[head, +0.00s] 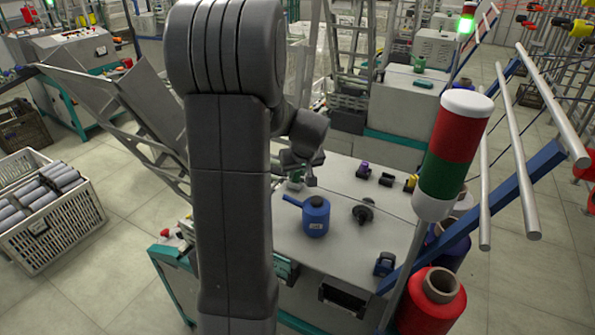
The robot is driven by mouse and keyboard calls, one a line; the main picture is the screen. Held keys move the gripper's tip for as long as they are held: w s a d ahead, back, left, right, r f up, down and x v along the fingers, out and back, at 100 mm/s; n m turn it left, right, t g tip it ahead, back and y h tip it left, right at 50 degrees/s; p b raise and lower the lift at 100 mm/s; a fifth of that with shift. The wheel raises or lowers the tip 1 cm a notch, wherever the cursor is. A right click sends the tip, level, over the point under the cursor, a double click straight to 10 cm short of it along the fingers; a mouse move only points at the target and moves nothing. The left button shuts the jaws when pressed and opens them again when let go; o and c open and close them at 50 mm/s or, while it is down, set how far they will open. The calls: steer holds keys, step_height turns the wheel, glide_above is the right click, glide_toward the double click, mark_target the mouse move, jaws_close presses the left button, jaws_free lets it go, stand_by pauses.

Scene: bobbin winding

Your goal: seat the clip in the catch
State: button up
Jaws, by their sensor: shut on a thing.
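My gripper (305,172) is above the far left part of the grey machine top (340,258), partly behind my own arm. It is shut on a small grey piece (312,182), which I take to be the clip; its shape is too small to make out. I cannot pick out the catch for certain. Small fittings stand on the machine top: a purple one (363,170), a black one (386,179) and a yellow and black one (411,183).
A blue canister with a spout (316,217) and a black spindle part (362,212) stand on the machine top. A red and green signal lamp (453,155) and a red thread cone (432,303) are at the right. A crate of bobbins (75,225) stands on the left floor.

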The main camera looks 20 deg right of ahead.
steer(key=shift+f, duration=0.35)
steer(key=o, duration=1)
steer(key=shift+r, duration=0.15)
steer(key=b+v, duration=0.2)
steer(key=v, duration=1.1)
steer(key=shift+s+r, duration=0.15)
steer(key=shift+r, duration=0.1)
